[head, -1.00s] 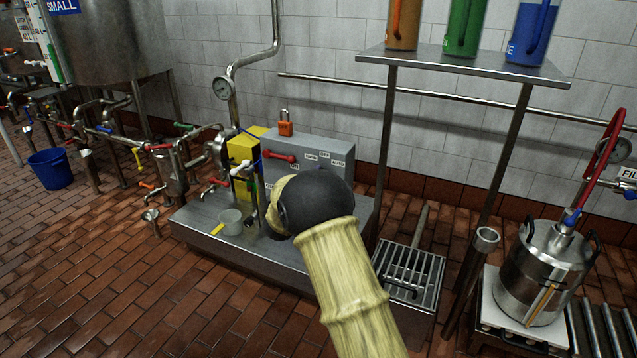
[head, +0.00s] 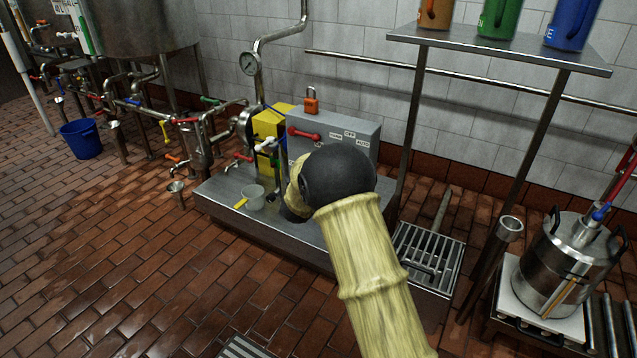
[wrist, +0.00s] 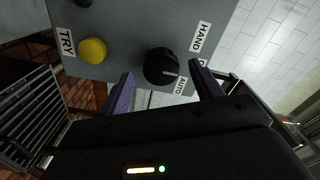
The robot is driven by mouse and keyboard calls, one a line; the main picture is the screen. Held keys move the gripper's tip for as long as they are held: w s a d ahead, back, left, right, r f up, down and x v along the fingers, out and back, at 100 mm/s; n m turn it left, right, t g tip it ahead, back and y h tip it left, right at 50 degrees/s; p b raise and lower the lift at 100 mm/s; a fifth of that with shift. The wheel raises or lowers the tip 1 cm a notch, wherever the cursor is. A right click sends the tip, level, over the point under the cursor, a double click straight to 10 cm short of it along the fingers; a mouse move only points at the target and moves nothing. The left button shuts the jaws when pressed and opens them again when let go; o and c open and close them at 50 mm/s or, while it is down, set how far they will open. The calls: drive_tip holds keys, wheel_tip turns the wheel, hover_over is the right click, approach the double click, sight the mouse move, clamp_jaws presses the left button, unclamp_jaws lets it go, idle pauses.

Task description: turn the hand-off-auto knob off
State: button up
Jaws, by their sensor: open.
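The hand-off-auto knob (wrist: 161,67) is a round black knob on the grey panel (wrist: 130,25) in the wrist view. Its pale pointer line points toward the AUTO label (wrist: 181,86). The HAND label (wrist: 201,37) is beside it, and another label is mostly hidden behind a finger. My gripper (wrist: 162,90) is open, with its two purple fingers on either side of the knob's near edge; I cannot tell whether they touch it. In the head view the grey control box (head: 345,128) shows its labels, but my arm hides the knob and my gripper.
A yellow button (wrist: 93,51) with a TRY label sits near the knob. A red-handled lever (head: 303,133) and an orange padlock (head: 311,101) are on the box. A shelf post (head: 412,130) stands just right of it. A steel pot (head: 565,265) is farther right.

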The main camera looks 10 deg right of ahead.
drive_tip(key=p+v, duration=0.5)
drive_tip(key=v, duration=1)
drive_tip(key=shift+s, duration=0.2)
drive_tip(key=shift+a, duration=0.1)
